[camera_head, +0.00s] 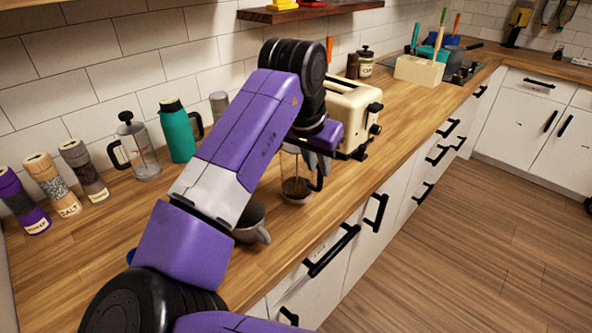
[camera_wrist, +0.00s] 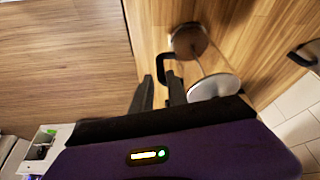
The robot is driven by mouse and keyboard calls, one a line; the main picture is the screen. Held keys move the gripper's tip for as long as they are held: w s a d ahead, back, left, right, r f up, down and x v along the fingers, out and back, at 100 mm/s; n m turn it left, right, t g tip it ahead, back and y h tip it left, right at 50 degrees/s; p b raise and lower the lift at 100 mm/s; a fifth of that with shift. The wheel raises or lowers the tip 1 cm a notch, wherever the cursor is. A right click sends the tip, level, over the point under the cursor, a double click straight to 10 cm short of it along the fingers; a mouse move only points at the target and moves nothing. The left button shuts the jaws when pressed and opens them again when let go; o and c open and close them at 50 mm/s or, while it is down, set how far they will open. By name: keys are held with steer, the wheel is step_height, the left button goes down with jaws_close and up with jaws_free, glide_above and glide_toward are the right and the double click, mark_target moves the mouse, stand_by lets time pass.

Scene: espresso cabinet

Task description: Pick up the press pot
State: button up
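A glass pot with a black handle and dark coffee in its bottom (camera_head: 296,187) stands upright on the counter, its top hidden behind my arm. It also shows in the wrist view (camera_wrist: 190,42), with a pale disc at its near end. My gripper (camera_wrist: 160,84) is at its handle, with the two dark fingers apart. The black handle reaches to between the fingertips; I cannot tell if they touch it. In the head view my gripper (camera_head: 322,158) is partly hidden by my wrist. A second, empty glass press pot (camera_head: 140,152) with a black lid stands back left.
A grey cup (camera_head: 251,222) stands left of the coffee pot, partly behind my arm. A cream toaster (camera_head: 350,112) stands close behind it. A teal flask (camera_head: 177,132) and several shakers (camera_head: 72,170) line the wall. The counter's front edge is near.

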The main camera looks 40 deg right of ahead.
mark_target(319, 171)
steer(key=shift+x, duration=2.65)
jaws_close()
steer(key=shift+r, duration=0.1)
